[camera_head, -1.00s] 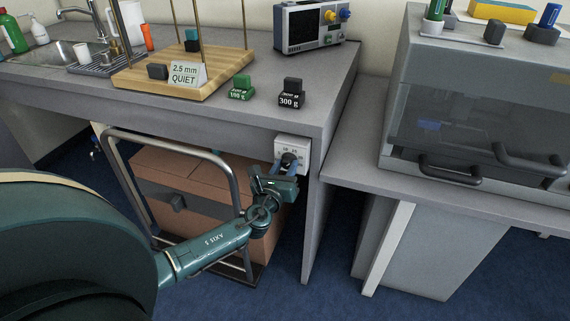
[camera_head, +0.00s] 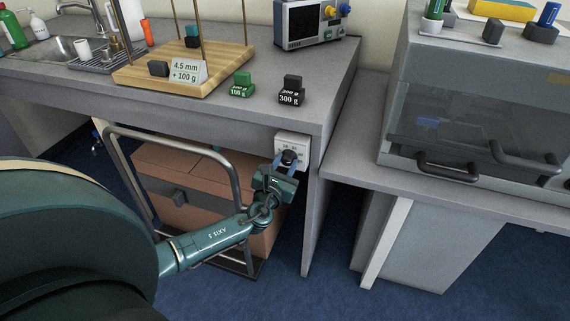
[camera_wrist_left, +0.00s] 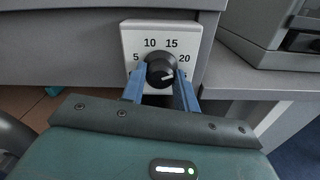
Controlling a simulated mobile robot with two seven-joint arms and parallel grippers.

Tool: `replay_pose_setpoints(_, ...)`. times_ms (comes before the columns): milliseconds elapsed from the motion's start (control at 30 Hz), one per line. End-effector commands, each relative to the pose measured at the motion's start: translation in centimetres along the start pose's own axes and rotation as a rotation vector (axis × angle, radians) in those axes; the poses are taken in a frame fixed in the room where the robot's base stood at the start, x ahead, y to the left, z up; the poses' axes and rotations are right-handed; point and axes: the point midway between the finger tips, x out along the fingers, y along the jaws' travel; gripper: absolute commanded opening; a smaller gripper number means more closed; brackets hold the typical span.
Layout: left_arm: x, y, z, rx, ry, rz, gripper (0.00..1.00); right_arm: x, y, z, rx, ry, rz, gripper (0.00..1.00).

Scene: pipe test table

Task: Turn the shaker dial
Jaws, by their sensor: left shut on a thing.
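The shaker dial is a black knob (camera_wrist_left: 160,70) on a white scale plate (camera_wrist_left: 133,38) fixed to the front of the bench. Numbers 5, 10, 15 and 20 show around it in the left wrist view. A pale pointer mark on the knob faces right and slightly down, below the 20. My left gripper (camera_head: 288,165) is shut on the knob, with a blue finger on each side; it also shows in the left wrist view (camera_wrist_left: 160,80). The knob (camera_head: 289,156) is partly hidden in the head view. A card (camera_head: 188,73) on the wooden platform (camera_head: 215,76) reads "4.5 mm + 100 g". My right gripper is not in view.
A green 100 g weight (camera_head: 242,85) and a black 300 g weight (camera_head: 291,90) stand on the bench above the dial. A metal-framed cart with a brown box (camera_head: 170,160) stands below. A grey cabinet with handles (camera_head: 450,110) is at right.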

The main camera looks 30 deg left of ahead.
Motion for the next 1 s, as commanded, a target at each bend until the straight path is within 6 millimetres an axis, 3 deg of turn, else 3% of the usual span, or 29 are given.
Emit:
replay_pose_setpoints(167, 0.0, 0.0, -0.1, 0.0, 0.001, -0.001, 0.07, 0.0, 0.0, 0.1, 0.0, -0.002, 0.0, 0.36)
replay_pose_setpoints(200, 0.0, 0.0, -0.1, -0.001, 0.001, -0.001, 0.33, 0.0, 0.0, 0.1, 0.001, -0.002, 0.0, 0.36)
replay_pose_setpoints(433, 0.0, 0.0, -0.1, -0.001, 0.001, -0.001, 0.52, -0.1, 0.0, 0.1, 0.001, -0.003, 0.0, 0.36)
replay_pose_setpoints(767, -0.5, 0.0, -0.1, -0.001, 0.002, -0.001, 0.52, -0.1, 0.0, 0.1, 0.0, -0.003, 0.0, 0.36)
replay_pose_setpoints(1000, -4.8, 0.0, -0.1, -0.001, 0.004, -0.003, 0.52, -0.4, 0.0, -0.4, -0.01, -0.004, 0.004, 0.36)
